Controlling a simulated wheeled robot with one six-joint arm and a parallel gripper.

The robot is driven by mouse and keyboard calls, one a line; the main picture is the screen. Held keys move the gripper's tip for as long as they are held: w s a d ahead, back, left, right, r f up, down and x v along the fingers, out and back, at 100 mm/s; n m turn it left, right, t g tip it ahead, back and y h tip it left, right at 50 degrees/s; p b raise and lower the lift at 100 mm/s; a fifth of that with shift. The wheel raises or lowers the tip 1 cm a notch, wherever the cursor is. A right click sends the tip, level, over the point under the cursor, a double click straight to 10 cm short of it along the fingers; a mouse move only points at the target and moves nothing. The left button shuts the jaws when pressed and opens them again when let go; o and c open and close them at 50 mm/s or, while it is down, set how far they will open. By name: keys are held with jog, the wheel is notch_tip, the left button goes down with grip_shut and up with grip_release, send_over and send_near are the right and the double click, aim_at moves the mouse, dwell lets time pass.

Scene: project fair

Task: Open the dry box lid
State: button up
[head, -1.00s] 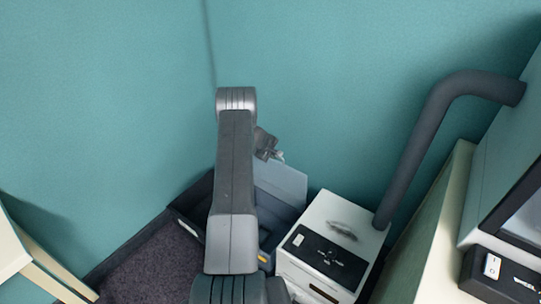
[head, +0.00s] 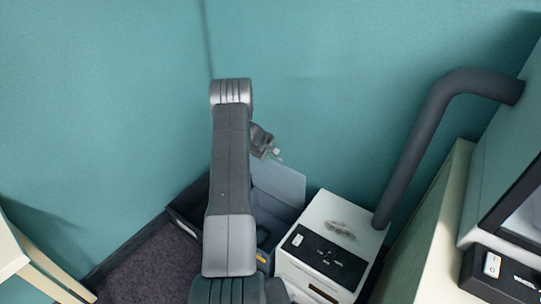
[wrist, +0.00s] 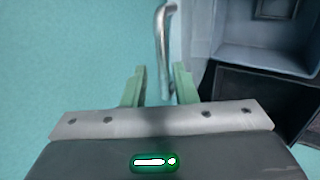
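The dry box is a dark bin (head: 186,222) in the corner, partly hidden behind my arm. Its grey-blue lid (head: 281,184) stands raised at a steep tilt, and part of the inside shows below it. In the wrist view the lid is a pale strip (wrist: 202,28) with a curved metal handle (wrist: 164,35) along its left side. My gripper (wrist: 159,70) has its two green fingers apart. The handle's near end lies between them, closer to the right finger; I cannot tell whether they touch. In the head view my gripper (head: 272,153) is just above the lid's upper left edge.
A white machine (head: 330,225) with a dark panel stands right of the bin. A thick dark pipe (head: 415,140) rises behind it. A cream table (head: 30,255) is at the left and a cream cabinet (head: 440,235) at the right. Teal walls close the corner.

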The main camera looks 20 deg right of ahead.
jog(key=b+v, duration=0.1)
jog(key=v, duration=1)
jog(key=p+x, duration=0.1)
jog(key=x, duration=1.2)
jog(key=shift+w+d+f+p, duration=0.1)
jog(key=shift+d+f+p, duration=0.15)
jog(key=shift+p, duration=0.1)
jog(key=shift+a, duration=0.1)
